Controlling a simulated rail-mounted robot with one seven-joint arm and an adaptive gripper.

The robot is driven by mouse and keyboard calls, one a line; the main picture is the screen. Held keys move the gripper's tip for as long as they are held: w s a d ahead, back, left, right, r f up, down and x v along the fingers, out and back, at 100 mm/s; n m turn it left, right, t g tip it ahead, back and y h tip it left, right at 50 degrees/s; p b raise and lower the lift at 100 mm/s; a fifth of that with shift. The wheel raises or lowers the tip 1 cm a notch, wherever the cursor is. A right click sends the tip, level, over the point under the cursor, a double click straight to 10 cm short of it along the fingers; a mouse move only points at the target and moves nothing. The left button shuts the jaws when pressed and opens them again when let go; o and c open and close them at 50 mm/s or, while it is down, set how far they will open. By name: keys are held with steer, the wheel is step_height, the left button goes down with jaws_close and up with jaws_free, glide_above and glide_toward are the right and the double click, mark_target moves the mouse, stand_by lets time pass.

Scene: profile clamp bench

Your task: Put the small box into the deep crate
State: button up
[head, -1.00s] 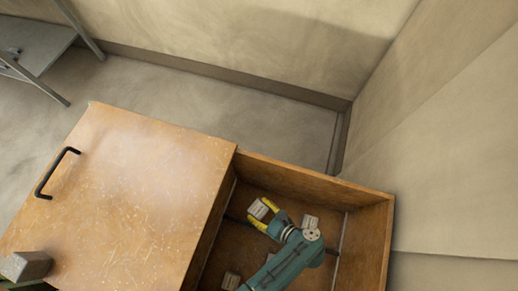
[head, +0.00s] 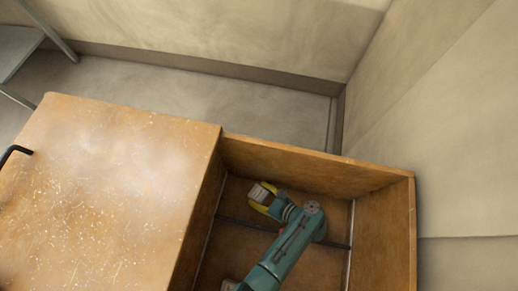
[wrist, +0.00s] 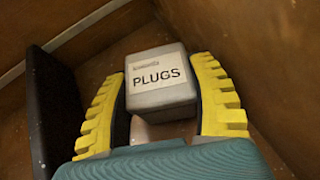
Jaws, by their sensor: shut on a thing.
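The small box (wrist: 160,82) is a grey block with a white label reading PLUGS. In the wrist view it sits between the yellow fingers of my gripper (wrist: 163,105), which are shut on it. In the head view the box (head: 260,193) and my gripper (head: 263,202) are inside the open part of a deep wooden crate (head: 395,225), near its back left. Whether the box touches the crate floor I cannot tell. My arm hides part of the crate floor.
A flat wooden top (head: 110,190) with a black handle (head: 14,153) lies left of the crate opening. A dark panel (wrist: 55,110) stands close to the left finger in the wrist view. Another small block (head: 228,285) is at the crate's front left. A wall rises behind.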

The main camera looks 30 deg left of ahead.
mark_target(264, 197)
steer(key=shift+w+r, duration=0.1)
steer(key=shift+w, duration=0.05)
steer(key=o, duration=0.9)
steer(key=p+v, duration=0.3)
steer(key=v, duration=0.4)
steer(key=shift+d, duration=0.25)
